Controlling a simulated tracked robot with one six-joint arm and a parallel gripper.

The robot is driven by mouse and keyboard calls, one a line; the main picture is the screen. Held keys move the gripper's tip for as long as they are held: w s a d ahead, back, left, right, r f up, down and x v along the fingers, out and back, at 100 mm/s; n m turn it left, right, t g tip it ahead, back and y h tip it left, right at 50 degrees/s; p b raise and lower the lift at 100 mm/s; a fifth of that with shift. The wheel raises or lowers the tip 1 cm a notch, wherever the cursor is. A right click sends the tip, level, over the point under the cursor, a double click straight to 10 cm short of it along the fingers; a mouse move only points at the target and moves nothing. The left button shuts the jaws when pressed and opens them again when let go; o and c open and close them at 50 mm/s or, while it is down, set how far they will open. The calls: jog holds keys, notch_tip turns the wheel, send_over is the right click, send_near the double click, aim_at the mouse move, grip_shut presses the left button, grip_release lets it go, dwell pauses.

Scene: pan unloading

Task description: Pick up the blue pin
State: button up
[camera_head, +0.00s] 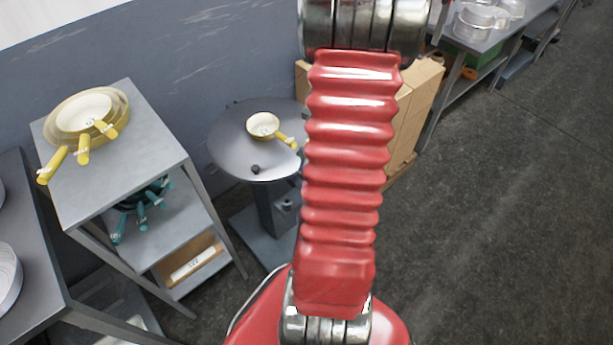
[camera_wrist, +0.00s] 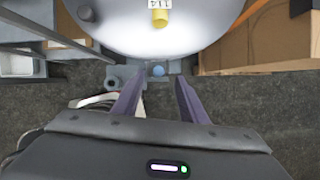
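I cannot make out a blue pin in the head view. I cannot tell how far off the blue thing is. My gripper is out of sight in the head view.
The round table (camera_head: 228,150) holds a yellow-handled pan (camera_head: 262,125) and a dark knob (camera_head: 255,169). A grey shelf (camera_head: 165,150) with stacked yellow pans (camera_head: 85,112) stands left. Cardboard boxes (camera_head: 425,90) stand behind my arm. Floor at right is clear.

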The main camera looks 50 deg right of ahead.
jog(key=shift+x, duration=2.55)
jog(key=shift+a, duration=0.1)
jog(key=shift+c, duration=0.3)
grip_shut()
